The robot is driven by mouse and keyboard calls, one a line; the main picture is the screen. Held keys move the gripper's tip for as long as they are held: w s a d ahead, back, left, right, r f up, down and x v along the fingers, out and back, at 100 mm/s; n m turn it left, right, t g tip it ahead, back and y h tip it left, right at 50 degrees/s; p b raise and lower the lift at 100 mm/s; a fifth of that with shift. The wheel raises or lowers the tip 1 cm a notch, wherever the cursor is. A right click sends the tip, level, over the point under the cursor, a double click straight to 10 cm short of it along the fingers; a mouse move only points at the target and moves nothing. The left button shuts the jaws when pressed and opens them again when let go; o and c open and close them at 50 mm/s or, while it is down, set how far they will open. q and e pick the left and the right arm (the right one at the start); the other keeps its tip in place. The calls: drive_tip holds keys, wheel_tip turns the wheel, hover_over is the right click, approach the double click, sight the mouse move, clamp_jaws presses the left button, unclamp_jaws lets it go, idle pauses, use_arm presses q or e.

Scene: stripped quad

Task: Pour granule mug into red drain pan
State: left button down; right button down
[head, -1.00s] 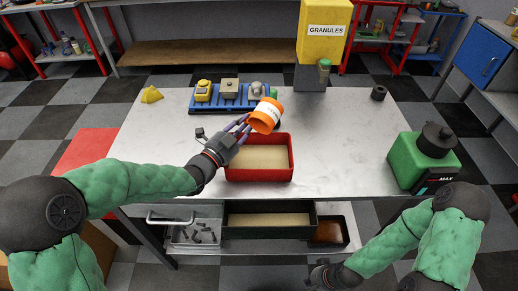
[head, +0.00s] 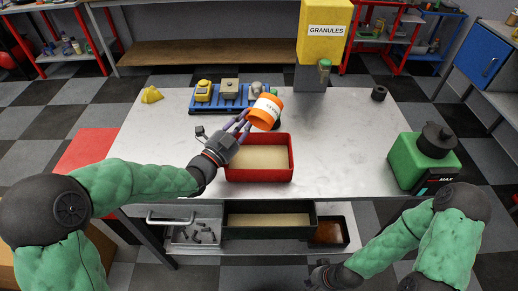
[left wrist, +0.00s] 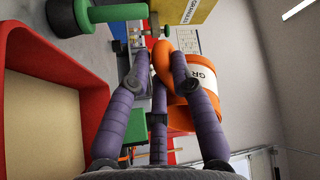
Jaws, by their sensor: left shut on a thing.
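The orange granule mug (head: 266,109), with a white label band, is held in the air over the back edge of the red drain pan (head: 260,176). It is slightly tilted; its inside cannot be seen. My left gripper (head: 243,126) is shut on the mug from its left side. The left wrist view shows the purple fingers (left wrist: 162,55) at the orange mug (left wrist: 190,110), with the red pan (left wrist: 95,78) to the left. A flat beige layer covers the pan's floor. My right gripper (head: 322,277) is low at the front, away from the table; its fingers are unclear.
A blue rack (head: 230,103) with several small items stands behind the mug. A yellow granules dispenser (head: 323,35) is at the back. A green jug (head: 420,160) stands at the right. An open drawer (head: 205,235) juts out below. The table right of the pan is clear.

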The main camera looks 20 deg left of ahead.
sight(259, 112)
use_arm(q)
drive_tip(key=shift+r+t, duration=0.6)
drive_tip(key=shift+r, duration=0.05)
drive_tip(key=shift+r+t+h, duration=0.5)
drive_tip(key=shift+r+t, duration=0.2)
drive_tip(key=shift+r, duration=0.05)
idle(0.9)
drive_tip(key=shift+r+m+t, duration=0.3)
drive_tip(key=shift+r+t, duration=0.1)
drive_tip(key=shift+r, duration=0.4)
drive_tip(key=shift+r, duration=0.35)
drive_tip(key=shift+r+t, duration=0.1)
drive_tip(key=shift+t, duration=0.2)
drive_tip(key=shift+r+h, duration=0.5)
drive_tip(key=shift+r, duration=0.05)
drive_tip(key=shift+r+p, duration=0.15)
drive_tip(key=shift+p, duration=0.2)
